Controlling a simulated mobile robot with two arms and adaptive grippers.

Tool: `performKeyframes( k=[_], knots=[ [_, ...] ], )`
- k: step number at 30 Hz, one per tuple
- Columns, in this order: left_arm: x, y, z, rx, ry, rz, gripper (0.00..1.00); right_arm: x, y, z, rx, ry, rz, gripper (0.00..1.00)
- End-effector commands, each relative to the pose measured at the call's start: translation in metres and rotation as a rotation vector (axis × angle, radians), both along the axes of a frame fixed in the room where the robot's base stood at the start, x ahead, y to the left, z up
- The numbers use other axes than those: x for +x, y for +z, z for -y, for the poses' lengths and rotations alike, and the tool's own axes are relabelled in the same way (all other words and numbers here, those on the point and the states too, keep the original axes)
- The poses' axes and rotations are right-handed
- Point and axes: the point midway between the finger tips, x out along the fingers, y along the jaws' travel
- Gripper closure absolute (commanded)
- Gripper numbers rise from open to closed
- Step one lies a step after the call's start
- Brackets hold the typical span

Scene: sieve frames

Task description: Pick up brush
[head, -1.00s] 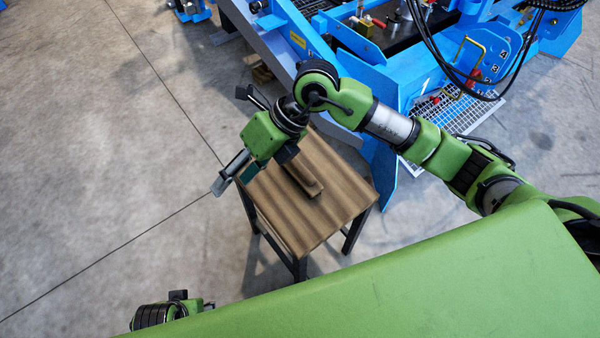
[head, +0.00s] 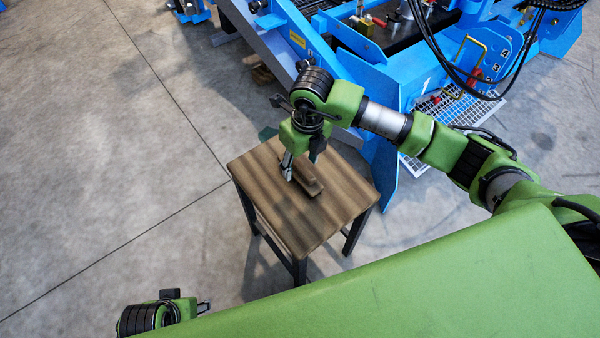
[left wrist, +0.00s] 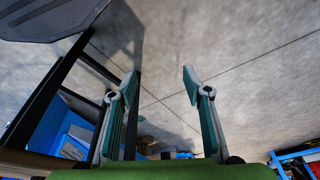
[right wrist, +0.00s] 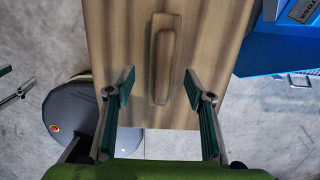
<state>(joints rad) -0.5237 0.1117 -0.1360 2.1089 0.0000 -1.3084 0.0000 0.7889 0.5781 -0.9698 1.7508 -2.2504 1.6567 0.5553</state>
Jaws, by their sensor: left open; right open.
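The brush (head: 310,184) is a brown wooden block with a raised grip, lying on a small wooden table (head: 330,210). In the right wrist view the brush (right wrist: 163,55) lies lengthwise, its near end between my right fingertips in the picture. My right gripper (head: 301,165) is open and points down at the brush in the head view, partly covering it. Both its fingers show in the right wrist view (right wrist: 160,80), apart and with nothing gripped. My left gripper (head: 203,307) is low at the left, away from the table. In the left wrist view (left wrist: 160,78) it is open and empty.
A large blue machine frame (head: 355,95) stands behind and right of the table, with a metal grate (head: 465,110) beside it. Black cables hang at the upper right. The concrete floor (head: 90,150) left of the table is clear.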

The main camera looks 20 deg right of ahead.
Motion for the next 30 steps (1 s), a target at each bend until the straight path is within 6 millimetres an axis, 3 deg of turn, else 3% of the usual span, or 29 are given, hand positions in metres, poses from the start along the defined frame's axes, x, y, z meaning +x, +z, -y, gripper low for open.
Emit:
performKeyframes(
  k=[9,18,19,24,30],
  knots=[
    [-0.002,0.031,-0.001,0.000,0.002,0.016,0.55,0.008,-0.045,0.001,0.000,-0.001,-0.003,0.51],
    [-0.003,0.036,-0.001,0.000,0.003,0.017,0.55,0.009,-0.049,0.001,-0.001,0.000,-0.002,0.51],
    [-0.003,0.036,-0.001,0.000,0.003,0.017,0.55,0.009,-0.049,0.001,-0.001,0.000,-0.002,0.54],
    [-0.003,0.036,-0.001,0.000,0.003,0.017,0.55,0.009,-0.049,0.001,-0.001,0.000,-0.002,0.98],
    [-0.003,0.036,-0.002,0.000,0.003,0.017,0.55,0.010,-0.049,0.001,0.000,-0.001,-0.001,1.00]
  ],
)
